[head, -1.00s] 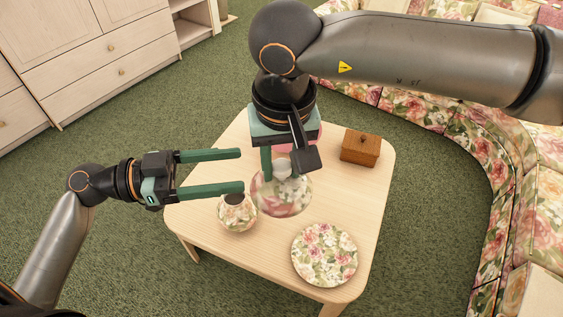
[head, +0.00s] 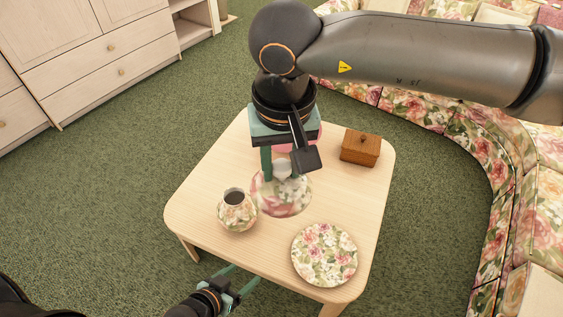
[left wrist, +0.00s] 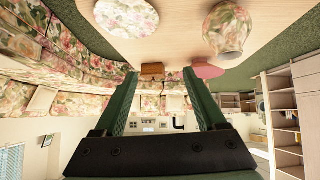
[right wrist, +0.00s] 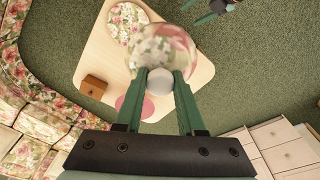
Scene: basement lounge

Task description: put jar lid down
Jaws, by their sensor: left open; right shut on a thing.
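The jar lid (head: 284,198) is round and floral with a grey knob (head: 283,169). My right gripper (right wrist: 160,76) is shut on the knob (right wrist: 160,84). The lid (right wrist: 165,48) overlaps the table in view; its height above the top is unclear. The floral jar (head: 238,213) stands upright and open on the table, just left of the lid in the head view. It also shows in the left wrist view (left wrist: 230,32). My left gripper (head: 245,275) is open and empty, low near the table's front edge.
The pale wooden table (head: 205,180) also bears a floral plate (head: 324,254) at the front and a brown wooden box (head: 360,147) at the back right. A pink disc (right wrist: 135,107) lies partly hidden beyond my right gripper. A floral sofa (head: 480,150) curves along the right.

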